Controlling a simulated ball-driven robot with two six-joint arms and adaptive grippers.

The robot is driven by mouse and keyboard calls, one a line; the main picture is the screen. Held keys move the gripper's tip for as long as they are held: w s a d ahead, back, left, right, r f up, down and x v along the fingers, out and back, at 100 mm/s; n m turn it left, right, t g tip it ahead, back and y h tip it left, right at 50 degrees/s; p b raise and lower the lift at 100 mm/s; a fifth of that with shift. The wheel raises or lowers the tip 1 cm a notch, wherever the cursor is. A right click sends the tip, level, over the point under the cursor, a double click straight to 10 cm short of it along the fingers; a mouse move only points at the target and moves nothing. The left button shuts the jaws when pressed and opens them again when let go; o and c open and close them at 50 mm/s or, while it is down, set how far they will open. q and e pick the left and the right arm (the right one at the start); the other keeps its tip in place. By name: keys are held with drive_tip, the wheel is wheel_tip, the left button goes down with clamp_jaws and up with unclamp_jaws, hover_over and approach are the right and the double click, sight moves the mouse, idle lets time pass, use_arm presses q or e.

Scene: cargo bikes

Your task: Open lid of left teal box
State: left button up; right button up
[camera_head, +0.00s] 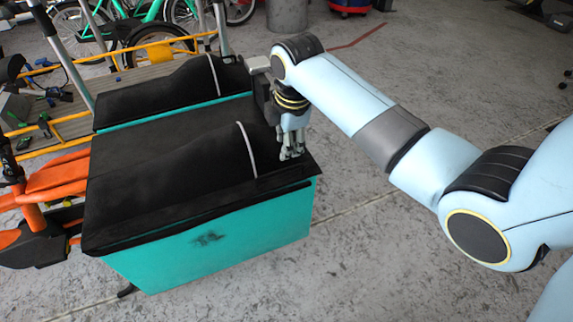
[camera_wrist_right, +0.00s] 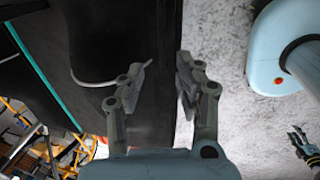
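The near teal box (camera_head: 215,243) has a black lid (camera_head: 160,170) lying shut on it, with a pale strap (camera_head: 247,150) across its raised part. A second teal-edged box with a black lid (camera_head: 165,92) sits just behind it. My right gripper (camera_head: 291,157) points down at the right edge of the near lid. In the right wrist view its fingers (camera_wrist_right: 160,80) are apart, with the black lid edge (camera_wrist_right: 165,45) showing between them and nothing held. Contact with the lid cannot be told. A small dark claw at the wrist view's right edge may be my left gripper (camera_wrist_right: 305,148).
An orange and black bike part (camera_head: 50,190) adjoins the boxes on the left. A yellow-railed wooden cargo bed (camera_head: 60,90) and green bicycles (camera_head: 125,30) stand behind. The grey floor (camera_head: 400,270) is clear to the right and in front.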

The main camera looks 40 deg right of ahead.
sight(283, 170)
drive_tip(key=f+b, duration=0.1)
drive_tip(key=f, duration=0.2)
drive_tip(key=w+f+b, duration=0.1)
drive_tip(key=f, duration=0.2)
drive_tip(key=f+b, duration=0.1)
drive_tip(key=f, duration=0.3)
drive_tip(key=shift+w+d+f, duration=0.1)
drive_tip(key=shift+w+d, duration=0.1)
drive_tip(key=shift+w, duration=0.2)
clamp_jaws()
